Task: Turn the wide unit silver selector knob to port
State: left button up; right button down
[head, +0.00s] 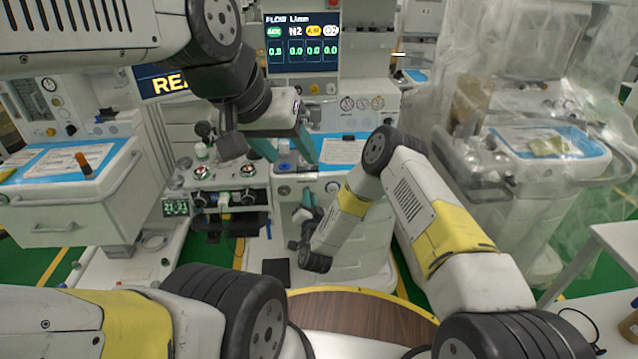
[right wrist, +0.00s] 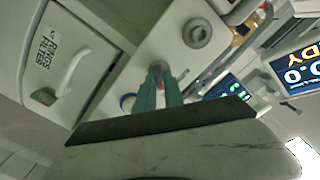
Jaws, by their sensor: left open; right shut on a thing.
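In the right wrist view, my right gripper (right wrist: 160,82) has its teal fingers closed together on a small silver knob (right wrist: 157,67) on a white panel. I take this to be the silver selector knob; its pointer and port marks are too small to read. In the head view, my right gripper (head: 305,214) is low at the front of the middle white unit (head: 340,240), and the knob there is hidden or too small to make out. My left gripper (head: 288,155) is open and empty, above the blue-topped work surface of that unit.
A round grey knob (right wrist: 197,33) sits beside the held one. A drawer (right wrist: 65,62) labelled RINGS FILTER is at left in the wrist view. A flow display (head: 300,42) stands behind. A left cart (head: 75,190) and a plastic-draped cart (head: 520,190) flank the unit.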

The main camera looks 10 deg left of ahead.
jog(key=shift+f+m, duration=0.15)
jog(key=shift+m, duration=0.75)
jog(key=c, duration=1.4)
grip_release()
jog(key=shift+c, duration=0.2)
jog(key=shift+s, duration=0.1)
jog(key=v, duration=0.7)
jog(key=shift+s, duration=0.35)
jog(key=shift+d, duration=0.15)
